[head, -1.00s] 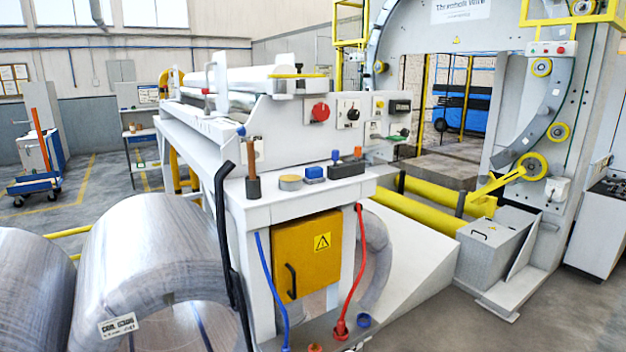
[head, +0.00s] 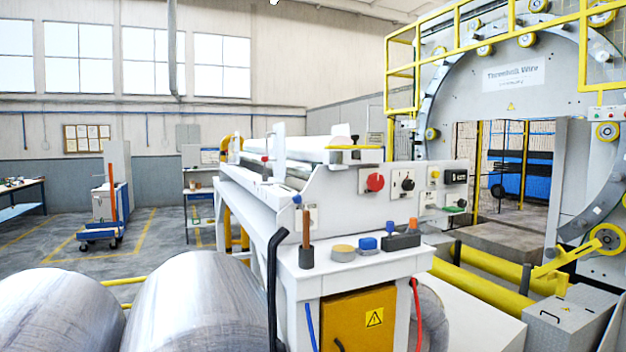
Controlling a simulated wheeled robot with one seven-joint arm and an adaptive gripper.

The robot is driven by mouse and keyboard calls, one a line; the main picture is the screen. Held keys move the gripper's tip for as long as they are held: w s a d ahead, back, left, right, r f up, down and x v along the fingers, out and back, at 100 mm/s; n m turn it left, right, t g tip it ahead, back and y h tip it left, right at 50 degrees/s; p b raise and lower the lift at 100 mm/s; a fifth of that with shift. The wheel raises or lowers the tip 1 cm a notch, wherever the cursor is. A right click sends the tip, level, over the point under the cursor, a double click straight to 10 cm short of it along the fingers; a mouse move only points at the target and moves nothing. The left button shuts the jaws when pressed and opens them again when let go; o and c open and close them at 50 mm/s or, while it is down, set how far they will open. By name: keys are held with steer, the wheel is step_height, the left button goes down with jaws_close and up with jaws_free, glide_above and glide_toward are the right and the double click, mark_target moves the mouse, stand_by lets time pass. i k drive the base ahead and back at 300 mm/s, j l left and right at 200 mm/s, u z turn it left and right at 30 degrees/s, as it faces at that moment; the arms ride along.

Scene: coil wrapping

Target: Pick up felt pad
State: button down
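Several small items stand on the white front ledge (head: 345,272) of the machine in the head view. A dark grey flat block (head: 402,242) lies at the right; it may be the felt pad, but I cannot tell for sure. A blue lump (head: 368,243) and a round grey tin with a tan top (head: 343,252) sit to its left. A brown handle in a dark holder (head: 307,256) stands at the left end. Small blue and orange pieces show at the dark block. My gripper is not in view.
Large metal coils (head: 195,300) fill the lower left. A black bent bar (head: 274,285) rises just left of the ledge. A control panel with a red knob (head: 375,182) stands behind the ledge. A large wrapping ring (head: 435,100) and yellow rollers (head: 480,295) are at the right.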

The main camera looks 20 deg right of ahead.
mark_target(366, 246)
steer(key=i+j, duration=0.35)
steer(key=i, duration=0.15)
steer(key=i+j, duration=0.35)
steer(key=i, duration=0.15)
